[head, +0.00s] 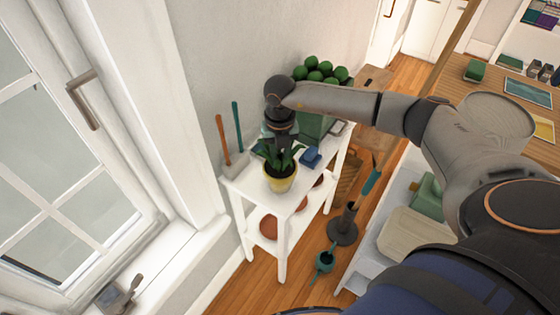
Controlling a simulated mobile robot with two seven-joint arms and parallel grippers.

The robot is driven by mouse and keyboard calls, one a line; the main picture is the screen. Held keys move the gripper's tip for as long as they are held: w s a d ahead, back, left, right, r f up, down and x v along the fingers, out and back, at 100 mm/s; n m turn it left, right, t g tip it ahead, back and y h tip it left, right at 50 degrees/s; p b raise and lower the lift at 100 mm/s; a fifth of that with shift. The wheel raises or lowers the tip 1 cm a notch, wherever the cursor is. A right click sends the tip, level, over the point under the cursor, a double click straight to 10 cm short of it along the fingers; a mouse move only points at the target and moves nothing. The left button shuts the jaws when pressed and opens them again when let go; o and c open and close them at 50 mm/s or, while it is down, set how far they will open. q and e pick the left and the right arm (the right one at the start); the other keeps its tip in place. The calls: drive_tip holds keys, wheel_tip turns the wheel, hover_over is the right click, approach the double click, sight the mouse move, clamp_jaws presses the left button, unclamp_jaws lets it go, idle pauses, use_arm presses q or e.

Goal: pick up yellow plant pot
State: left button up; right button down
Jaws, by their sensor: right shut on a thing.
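The yellow plant pot (280,182), with a green leafy plant in it, is at the front of the white shelf's top. My right gripper (279,146) comes down from above, at the plant, and is shut on it. The leaves and the gripper body hide the fingertips and the exact point of contact. The pot looks upright. I cannot tell whether its base touches the shelf top. My left gripper is not in view.
The white shelf (240,187) stands against the grey wall and holds tools, a blue item (311,156) and a green box (313,125). Terracotta pots sit on its lower level. A window is at left. A white table with a tray (412,233) is at right.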

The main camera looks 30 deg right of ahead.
drive_tip(key=s+a+r+b, duration=0.2)
drive_tip(key=s+a+r, duration=0.6)
drive_tip(key=s+r, duration=0.3)
drive_tip(key=shift+a+r, duration=0.25)
drive_tip(key=shift+r, duration=0.05)
